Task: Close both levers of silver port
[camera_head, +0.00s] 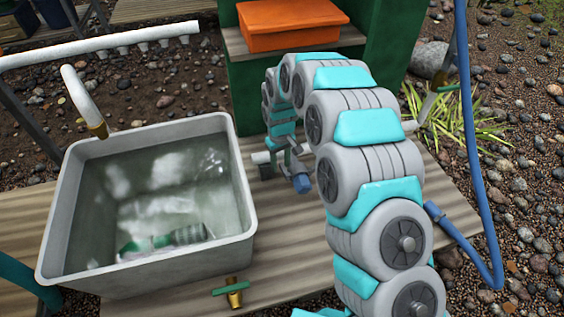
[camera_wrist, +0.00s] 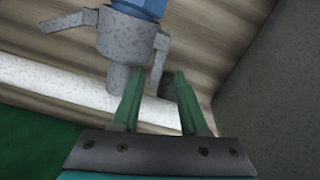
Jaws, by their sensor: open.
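The silver port (camera_wrist: 128,48) is a speckled grey fitting with a blue piece in its top, at the upper left of the wrist view. One lever (camera_wrist: 64,22) sticks out to the left, away from the body. The other lever (camera_wrist: 160,55) hangs down on the right side, near the fingertips. My gripper (camera_wrist: 154,88) has two green fingers spread apart, with nothing held. The left finger overlaps the port's lower edge; I cannot tell whether it touches. In the head view the port's blue piece (camera_head: 301,184) shows beside the tub, and my arm partly hides the port.
A grey tub (camera_head: 246,213) of water stands left of the port on a wooden deck (camera_head: 290,265). A brass valve (camera_head: 234,293) with a green handle is in front. An orange box (camera_head: 290,22) sits behind. A blue hose (camera_head: 470,130) runs along the right. A white pipe (camera_wrist: 50,82) passes below the port.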

